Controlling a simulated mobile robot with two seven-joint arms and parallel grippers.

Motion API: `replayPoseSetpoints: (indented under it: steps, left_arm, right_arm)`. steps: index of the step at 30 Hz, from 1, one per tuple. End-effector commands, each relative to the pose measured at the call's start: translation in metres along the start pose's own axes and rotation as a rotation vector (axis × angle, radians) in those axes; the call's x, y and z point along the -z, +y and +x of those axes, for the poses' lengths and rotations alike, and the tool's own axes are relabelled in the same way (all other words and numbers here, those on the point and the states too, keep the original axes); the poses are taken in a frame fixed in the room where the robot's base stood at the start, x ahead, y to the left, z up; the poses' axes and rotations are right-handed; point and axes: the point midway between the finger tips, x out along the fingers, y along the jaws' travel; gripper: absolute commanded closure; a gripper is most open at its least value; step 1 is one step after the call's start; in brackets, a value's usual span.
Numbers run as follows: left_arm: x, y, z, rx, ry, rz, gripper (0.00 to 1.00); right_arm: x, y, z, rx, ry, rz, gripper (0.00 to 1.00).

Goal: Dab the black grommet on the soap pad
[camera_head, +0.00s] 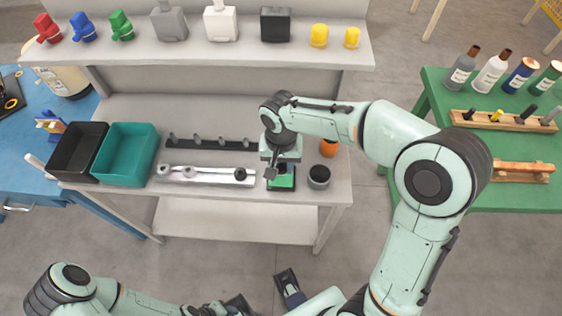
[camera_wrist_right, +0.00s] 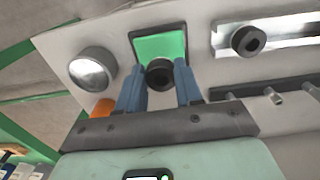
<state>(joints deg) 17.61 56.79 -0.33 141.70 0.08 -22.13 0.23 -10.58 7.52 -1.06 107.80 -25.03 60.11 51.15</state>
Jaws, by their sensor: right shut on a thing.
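My right gripper (camera_head: 271,173) reaches down over the soap pad from behind. In the right wrist view its two blue fingers (camera_wrist_right: 160,82) are shut on a black grommet (camera_wrist_right: 159,74), a dark ring with a round hole. The soap pad is a green square in a black tray; it shows in the right wrist view (camera_wrist_right: 161,45) and in the head view (camera_head: 282,183). The grommet overlaps the pad's near edge in the wrist view; I cannot tell whether it touches. My left gripper (camera_head: 290,288) seems to be at the bottom edge, its jaws unclear.
A silver rail (camera_head: 205,175) with dark round parts lies left of the pad. A grey cup (camera_head: 319,177) and an orange item (camera_head: 328,148) stand to the right. A dark peg rail (camera_head: 210,143) is behind. Teal (camera_head: 124,155) and black (camera_head: 76,152) bins stand at left.

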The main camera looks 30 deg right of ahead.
Motion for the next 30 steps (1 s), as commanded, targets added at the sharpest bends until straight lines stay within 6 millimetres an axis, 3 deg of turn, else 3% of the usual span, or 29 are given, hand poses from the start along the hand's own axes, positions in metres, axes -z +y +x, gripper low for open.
replayPoseSetpoints:
  steps: [4, 30]
  left_arm:
    - [0.0003, -0.0022, 0.0068, 0.000, -0.001, 0.000, 0.57]
    - [0.0004, -0.0037, 0.0111, 0.001, -0.002, -0.001, 0.57]
  right_arm:
    - [0.0003, -0.0001, 0.0089, 0.000, 0.000, 0.000, 0.93]
    - [0.0004, -0.0004, 0.0156, 0.001, 0.001, 0.000, 0.93]
